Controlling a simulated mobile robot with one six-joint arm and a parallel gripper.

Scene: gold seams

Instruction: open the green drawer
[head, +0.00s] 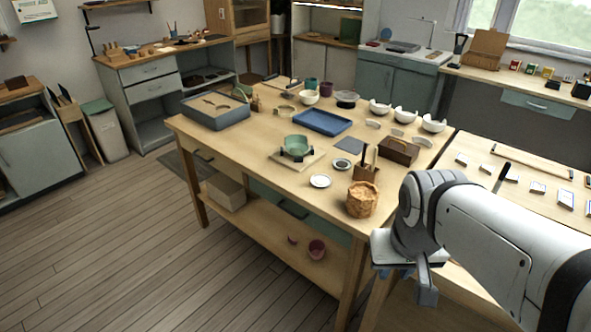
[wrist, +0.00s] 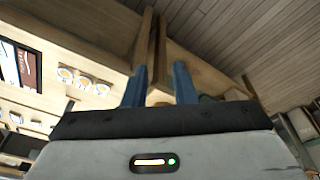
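The green drawer (head: 267,194) is set in the front side of the central wooden worktable, below the tabletop. It has a dark handle (head: 293,209) and looks shut, flush with the table front. My gripper (head: 407,284) is to the right of the drawer, beyond the table's near right leg, and apart from the handle. In the wrist view, my gripper (wrist: 158,78) shows two blue fingers spread apart with nothing held between them. Wooden table parts show behind the fingers. The drawer's handle cannot be made out in the wrist view.
The worktable (head: 235,145) carries a blue tray (head: 322,123), a green bowl (head: 296,146) and a brown paper-like pot (head: 362,199). Its lower shelf (head: 260,232) holds a box and a pink pot. A second table (head: 520,178) stands at right. The floor (head: 130,250) at left is clear.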

